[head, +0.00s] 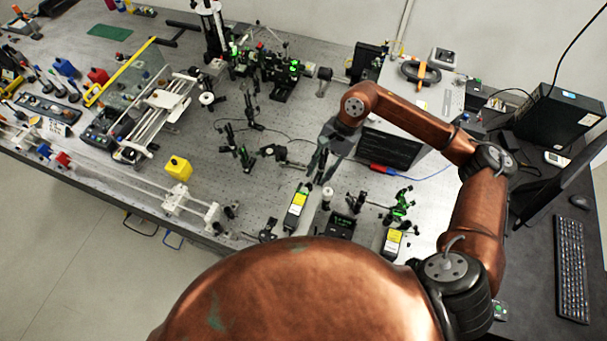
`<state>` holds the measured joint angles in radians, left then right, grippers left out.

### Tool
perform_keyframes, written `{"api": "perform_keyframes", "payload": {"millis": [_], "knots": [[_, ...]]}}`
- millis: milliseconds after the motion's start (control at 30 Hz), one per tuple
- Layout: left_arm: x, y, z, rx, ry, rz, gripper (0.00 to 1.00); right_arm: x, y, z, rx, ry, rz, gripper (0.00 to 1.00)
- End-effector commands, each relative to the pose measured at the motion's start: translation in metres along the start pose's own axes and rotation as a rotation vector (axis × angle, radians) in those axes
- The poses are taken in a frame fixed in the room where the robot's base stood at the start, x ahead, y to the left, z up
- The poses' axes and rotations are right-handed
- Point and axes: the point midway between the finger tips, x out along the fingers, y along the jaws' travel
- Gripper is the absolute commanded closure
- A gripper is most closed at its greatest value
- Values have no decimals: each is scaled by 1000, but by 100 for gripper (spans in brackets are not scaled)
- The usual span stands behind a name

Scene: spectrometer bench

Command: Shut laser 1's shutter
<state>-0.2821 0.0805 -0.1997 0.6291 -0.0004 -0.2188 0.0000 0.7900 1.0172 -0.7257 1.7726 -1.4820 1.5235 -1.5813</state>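Two black laser boxes with yellow labels stand at the near side of the optical table. One laser (296,210) is left of centre and the other laser (393,242) is further right. I cannot read which is laser 1, and I cannot make out a shutter on either. My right gripper (320,170) points down over the table, just beyond the far end of the left laser. Its fingers are dark and small here, so I cannot tell if they are open or shut. My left gripper is out of view.
The perforated optical table (262,205) is crowded with mounts and posts. A small pale cylinder (327,196) stands right of the left laser. A yellow block (178,168) is at left. A light instrument box (428,100) stands behind my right arm. A keyboard (571,268) lies at far right.

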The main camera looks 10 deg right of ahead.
Motion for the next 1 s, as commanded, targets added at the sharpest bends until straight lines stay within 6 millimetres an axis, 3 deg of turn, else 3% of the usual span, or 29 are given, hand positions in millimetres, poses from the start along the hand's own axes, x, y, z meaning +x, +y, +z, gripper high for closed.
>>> {"api": "perform_keyframes", "payload": {"millis": [233,500,567,800,933,1000], "knots": [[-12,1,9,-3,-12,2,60,30,-4,6,-13,-6,8,74],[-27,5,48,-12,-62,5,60,69,-8,5,-18,-7,9,74],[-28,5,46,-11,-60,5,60,74,-7,4,-17,-6,9,74],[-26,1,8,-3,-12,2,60,80,-6,3,-16,-4,8,74],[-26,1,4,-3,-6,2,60,80,-6,3,-15,-3,8,75],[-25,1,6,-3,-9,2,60,80,-6,3,-15,-3,8,80]]}}
